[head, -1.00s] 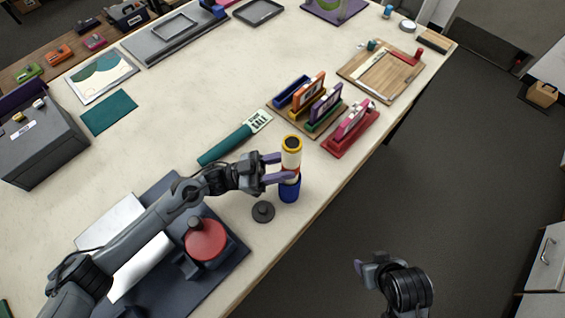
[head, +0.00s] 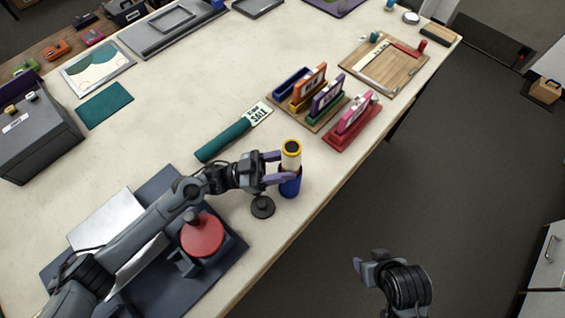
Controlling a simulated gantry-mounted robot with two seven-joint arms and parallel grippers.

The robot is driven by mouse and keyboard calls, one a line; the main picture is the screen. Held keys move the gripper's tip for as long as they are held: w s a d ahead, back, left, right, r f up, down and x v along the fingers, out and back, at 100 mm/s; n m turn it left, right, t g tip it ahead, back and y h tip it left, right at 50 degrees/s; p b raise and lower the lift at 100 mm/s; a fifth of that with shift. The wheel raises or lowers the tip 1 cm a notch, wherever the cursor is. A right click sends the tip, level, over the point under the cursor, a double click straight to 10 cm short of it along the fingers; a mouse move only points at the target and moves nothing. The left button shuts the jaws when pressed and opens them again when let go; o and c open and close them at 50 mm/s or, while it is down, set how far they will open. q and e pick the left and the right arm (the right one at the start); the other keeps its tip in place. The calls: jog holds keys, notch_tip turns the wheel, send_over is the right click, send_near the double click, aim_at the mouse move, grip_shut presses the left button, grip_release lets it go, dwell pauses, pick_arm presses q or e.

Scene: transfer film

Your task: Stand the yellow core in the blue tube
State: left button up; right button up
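The yellow core (head: 291,149), a pale cylinder with a yellow ring round its dark top opening, stands upright at the table's right edge. Its lower part is inside the blue tube (head: 290,188), which stands upright on the table. My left gripper (head: 284,167) reaches in from the left, its purple fingers on either side of the core just above the tube's rim. The fingers hide part of the rim, and I cannot tell whether they press on the core. My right gripper (head: 366,264) is off the table at the lower right; its opening is unclear.
A dark round knobbed piece (head: 262,207) lies just left of the tube. A red round piece (head: 202,235) sits on a dark mat below my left arm.

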pick_arm(q)
jog(key=o, duration=0.3)
jog(key=shift+o, duration=0.2)
jog(key=shift+a+f, duration=0.3)
jog(key=shift+a, duration=0.15)
jog(key=s+a+b, duration=0.1)
jog(key=a, duration=1.1)
jog(key=shift+s+r, duration=0.1)
